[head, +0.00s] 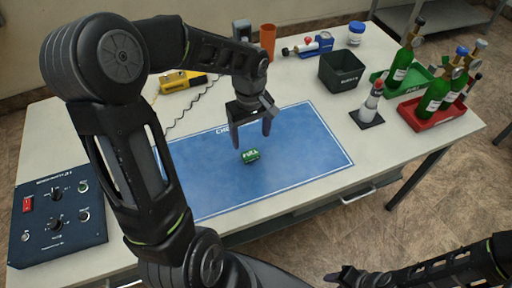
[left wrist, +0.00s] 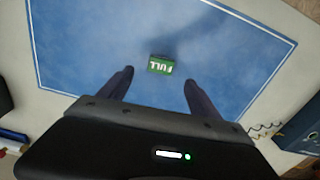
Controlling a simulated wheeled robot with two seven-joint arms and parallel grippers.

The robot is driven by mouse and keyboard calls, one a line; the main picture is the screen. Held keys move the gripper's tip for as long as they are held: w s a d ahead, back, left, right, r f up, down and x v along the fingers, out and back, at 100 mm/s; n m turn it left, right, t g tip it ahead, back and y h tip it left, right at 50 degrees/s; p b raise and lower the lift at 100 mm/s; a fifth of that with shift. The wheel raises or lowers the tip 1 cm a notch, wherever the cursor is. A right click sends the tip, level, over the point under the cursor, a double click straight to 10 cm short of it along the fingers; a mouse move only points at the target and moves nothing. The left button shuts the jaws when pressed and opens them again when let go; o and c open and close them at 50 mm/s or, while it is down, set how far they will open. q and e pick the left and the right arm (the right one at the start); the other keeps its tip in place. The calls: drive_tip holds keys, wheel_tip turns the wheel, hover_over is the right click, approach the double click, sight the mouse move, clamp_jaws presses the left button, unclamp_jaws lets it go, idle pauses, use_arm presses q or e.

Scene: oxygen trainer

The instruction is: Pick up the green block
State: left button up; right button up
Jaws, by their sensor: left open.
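The green block (head: 251,156) lies on the blue mat (head: 310,160) and has white lettering on it. In the left wrist view the green block (left wrist: 160,65) reads "FULL" upside down and sits beyond the fingertips, roughly midway between them. My left gripper (head: 251,140) is open and empty, above the mat and close over the block. Its two fingers also show in the left wrist view (left wrist: 158,76), spread to either side of the block and apart from it. My right gripper (head: 350,276) is at the bottom of the head view, away from the table; its jaws are unclear.
A dark bin (head: 341,72) stands behind the mat. Green bottles stand around a red tray (head: 414,116) and a green tray (head: 376,77) at the right. A control box (head: 57,219) is at the left, a yellow meter (head: 183,80) at the back. The mat around the block is clear.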

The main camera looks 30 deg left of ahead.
sight(250, 153)
use_arm(q)
drive_tip(key=shift+s, duration=0.1)
drive_tip(key=shift+f, duration=1.3)
drive_tip(key=shift+f+p, duration=0.25)
drive_tip(key=shift+p, duration=0.05)
wheel_tip(250, 153, down, 5)
drive_tip(key=shift+a+r+p, duration=0.1)
drive_tip(key=shift+r+p, duration=0.05)
drive_tip(key=shift+p, duration=0.45)
drive_tip(key=shift+c, duration=0.2)
drive_tip(key=c, duration=1.4)
